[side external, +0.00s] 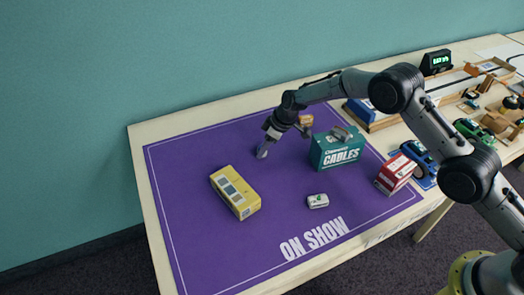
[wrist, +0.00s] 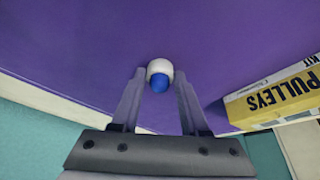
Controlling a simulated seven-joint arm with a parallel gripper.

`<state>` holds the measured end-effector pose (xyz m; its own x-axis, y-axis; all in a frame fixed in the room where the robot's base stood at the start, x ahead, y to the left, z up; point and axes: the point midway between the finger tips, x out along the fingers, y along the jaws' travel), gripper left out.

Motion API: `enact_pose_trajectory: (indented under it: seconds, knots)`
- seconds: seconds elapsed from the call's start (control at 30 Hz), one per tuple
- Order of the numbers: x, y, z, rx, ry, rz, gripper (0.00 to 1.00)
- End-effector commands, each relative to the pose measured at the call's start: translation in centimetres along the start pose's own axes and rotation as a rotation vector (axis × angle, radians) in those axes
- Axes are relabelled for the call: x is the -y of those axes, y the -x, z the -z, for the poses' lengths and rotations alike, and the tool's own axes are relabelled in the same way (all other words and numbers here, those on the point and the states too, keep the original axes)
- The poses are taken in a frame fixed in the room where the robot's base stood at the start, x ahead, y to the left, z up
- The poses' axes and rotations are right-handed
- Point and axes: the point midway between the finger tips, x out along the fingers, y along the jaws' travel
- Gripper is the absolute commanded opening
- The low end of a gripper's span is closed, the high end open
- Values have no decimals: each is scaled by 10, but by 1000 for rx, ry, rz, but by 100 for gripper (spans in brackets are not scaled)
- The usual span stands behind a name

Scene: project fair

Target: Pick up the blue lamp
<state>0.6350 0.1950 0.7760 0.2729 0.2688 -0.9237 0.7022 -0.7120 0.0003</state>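The blue lamp (wrist: 159,85) shows in the wrist view as a small rounded thing, with a blue part nearest my gripper and a white part beyond it. My gripper (wrist: 160,73) is open, with one finger on each side of the lamp near the fingertips. The gaps are narrow, and I cannot tell whether either finger touches it. In the side external view my gripper (side external: 263,151) points down at the back middle of the purple mat (side external: 200,165). The lamp cannot be made out there.
A yellow pulleys box (side external: 236,192) lies left of centre; it also shows at right in the wrist view (wrist: 275,102). A teal cables box (side external: 337,149), a red-and-white box (side external: 396,174) and a small white item (side external: 318,201) stand to the right. The mat's left side is clear.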

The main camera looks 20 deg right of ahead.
Motion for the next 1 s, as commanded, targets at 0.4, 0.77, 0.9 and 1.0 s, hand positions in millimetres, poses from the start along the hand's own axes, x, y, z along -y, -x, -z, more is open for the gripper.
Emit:
enact_pose_trajectory:
  seconds: [0.4, 0.77, 0.9, 1.0]
  knots:
    - [0, 0, 0, 0, 0, 0, 0]
    - [0, 14, 7, -3, 1, -1, 0]
    - [2, 37, 12, -2, -1, 0, 0]
    - [8, 57, 6, -1, 0, 0, 0]
